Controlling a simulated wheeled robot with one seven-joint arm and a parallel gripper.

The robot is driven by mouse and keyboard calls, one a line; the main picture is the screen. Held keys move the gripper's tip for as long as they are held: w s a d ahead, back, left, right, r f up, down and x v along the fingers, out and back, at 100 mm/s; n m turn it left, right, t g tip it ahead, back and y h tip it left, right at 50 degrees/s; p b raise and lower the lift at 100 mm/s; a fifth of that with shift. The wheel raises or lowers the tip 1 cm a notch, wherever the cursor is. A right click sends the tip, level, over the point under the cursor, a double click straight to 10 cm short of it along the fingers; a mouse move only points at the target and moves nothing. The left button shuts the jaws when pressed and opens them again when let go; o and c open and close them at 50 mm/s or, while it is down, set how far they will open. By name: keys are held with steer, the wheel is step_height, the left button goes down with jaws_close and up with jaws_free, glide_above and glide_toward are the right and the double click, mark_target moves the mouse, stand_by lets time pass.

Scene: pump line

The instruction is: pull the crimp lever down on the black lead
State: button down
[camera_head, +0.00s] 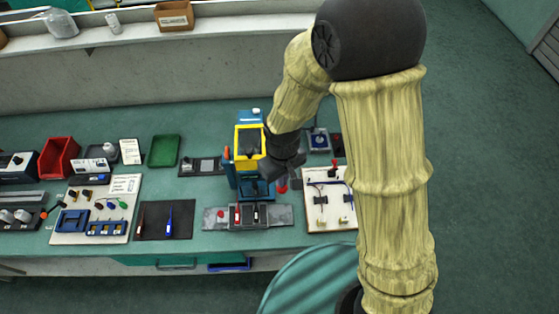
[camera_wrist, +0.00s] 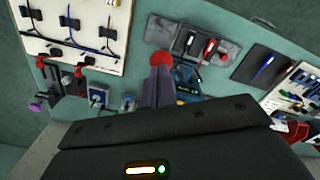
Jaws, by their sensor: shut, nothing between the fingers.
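The crimp press (camera_head: 250,143), blue with a yellow frame, stands near the middle of the bench. A red ball knob (camera_head: 281,188), apparently the lever's, shows just below my gripper (camera_head: 287,172). In the wrist view the knob (camera_wrist: 163,58) lies at the tips of my gripper (camera_wrist: 160,66); I cannot tell whether they touch. My gripper is shut and empty, right of the press. The lever arm is mostly hidden. Which wire is in the press is unclear.
A white board (camera_head: 335,218) with dark and blue leads lies right of the fixture. A dark mat (camera_head: 150,222) with a blue-handled tool (camera_head: 169,222) lies left. A green tray (camera_head: 163,151) and red bin (camera_head: 58,158) stand farther left. Some bench surface around the press is clear.

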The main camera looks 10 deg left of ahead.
steer(key=shift+w+r+p, duration=0.15)
steer(key=shift+r+p, duration=0.65)
steer(key=shift+r, duration=0.25)
steer(key=shift+w+r+p, duration=0.15)
steer(key=shift+r+p, duration=0.65)
steer(key=shift+r, duration=0.25)
steer(key=d+r+m+t+b, duration=0.1)
steer(key=d+r+m+b, duration=0.1)
steer(key=d, duration=0.9)
steer(key=s+d+r+m+t+b, duration=0.1)
steer(key=d+r+m, duration=0.3)
steer(key=d, duration=0.6)
steer(key=m, duration=0.2)
steer(key=shift+s+d+r+m+t+b, duration=0.25)
steer(key=shift+d+r+m+t+b, duration=0.05)
steer(key=shift+d+r+b, duration=0.1)
steer(key=shift+w, duration=0.1)
